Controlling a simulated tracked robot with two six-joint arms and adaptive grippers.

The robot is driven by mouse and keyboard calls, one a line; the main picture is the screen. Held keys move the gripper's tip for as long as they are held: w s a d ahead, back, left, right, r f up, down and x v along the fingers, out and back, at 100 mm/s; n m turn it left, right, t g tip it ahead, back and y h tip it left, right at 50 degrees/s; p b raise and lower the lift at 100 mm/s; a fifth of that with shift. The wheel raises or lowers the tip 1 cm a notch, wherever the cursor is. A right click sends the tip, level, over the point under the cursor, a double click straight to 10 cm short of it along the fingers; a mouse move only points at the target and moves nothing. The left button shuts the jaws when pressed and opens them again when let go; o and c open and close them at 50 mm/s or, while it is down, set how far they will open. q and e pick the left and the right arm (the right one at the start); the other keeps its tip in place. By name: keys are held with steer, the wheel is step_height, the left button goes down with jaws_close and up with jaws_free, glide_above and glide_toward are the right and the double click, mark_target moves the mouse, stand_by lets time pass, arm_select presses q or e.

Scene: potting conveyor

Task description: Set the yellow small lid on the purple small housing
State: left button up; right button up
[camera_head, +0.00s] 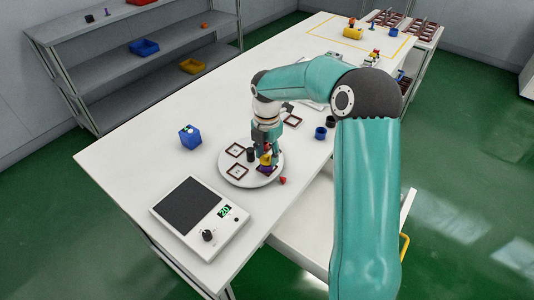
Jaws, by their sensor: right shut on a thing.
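My right gripper (266,152) points down over the round white plate (230,179), shut on the yellow small lid (265,160). The lid is small in view and partly hidden by the fingers. The purple small housing (267,170) is directly below it, near the plate's right side. I cannot tell whether lid and housing touch. My left gripper is not in view.
The far-left tabletop is clear.

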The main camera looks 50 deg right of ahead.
steer(key=shift+f, duration=0.3)
stand_by(0.4)
steer(key=o, duration=0.8)
step_height(320, 180, up, 12)
stand_by(0.3)
steer(key=shift+f, duration=0.1)
stand_by(0.3)
